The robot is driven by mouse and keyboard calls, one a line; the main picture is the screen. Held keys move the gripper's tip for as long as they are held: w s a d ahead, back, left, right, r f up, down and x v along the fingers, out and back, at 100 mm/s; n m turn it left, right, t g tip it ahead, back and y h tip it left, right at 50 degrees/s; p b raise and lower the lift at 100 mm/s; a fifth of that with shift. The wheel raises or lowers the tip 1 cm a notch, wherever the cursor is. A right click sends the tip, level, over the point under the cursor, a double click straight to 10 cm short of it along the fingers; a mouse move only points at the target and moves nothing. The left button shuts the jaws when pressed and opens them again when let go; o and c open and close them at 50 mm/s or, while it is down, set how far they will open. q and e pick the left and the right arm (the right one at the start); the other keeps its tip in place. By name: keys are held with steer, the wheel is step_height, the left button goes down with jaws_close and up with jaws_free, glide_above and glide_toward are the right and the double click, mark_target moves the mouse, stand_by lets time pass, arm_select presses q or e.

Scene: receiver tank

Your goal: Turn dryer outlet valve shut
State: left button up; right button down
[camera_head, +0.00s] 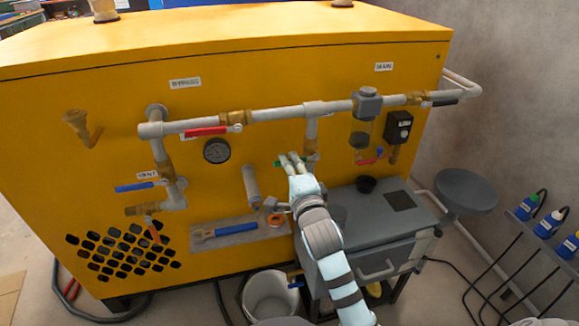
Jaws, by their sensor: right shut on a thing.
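My right gripper (290,158) reaches up from the bottom to the front of the yellow cabinet. Its fingers are shut on a green handle (277,163), of which only small bits show beside the fingers. The handle is by a brass valve (311,160) on the short pipe that drops from the main pipe tee. The fingers hide most of the handle, so I cannot tell its exact angle. I cannot read a dryer outlet label here. My left gripper is not in view.
The yellow cabinet (60,120) carries a white pipe (275,115), red levers (206,131) (368,160), a blue lever (134,187) and a gauge (216,150). A grey cart (385,215) stands close right of my arm. A white bucket (270,296) and a stool (466,190) are nearby.

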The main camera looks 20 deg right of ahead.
stand_by(0.3)
steer(key=c, duration=1.6)
jaws_free()
steer(key=shift+r, duration=0.1)
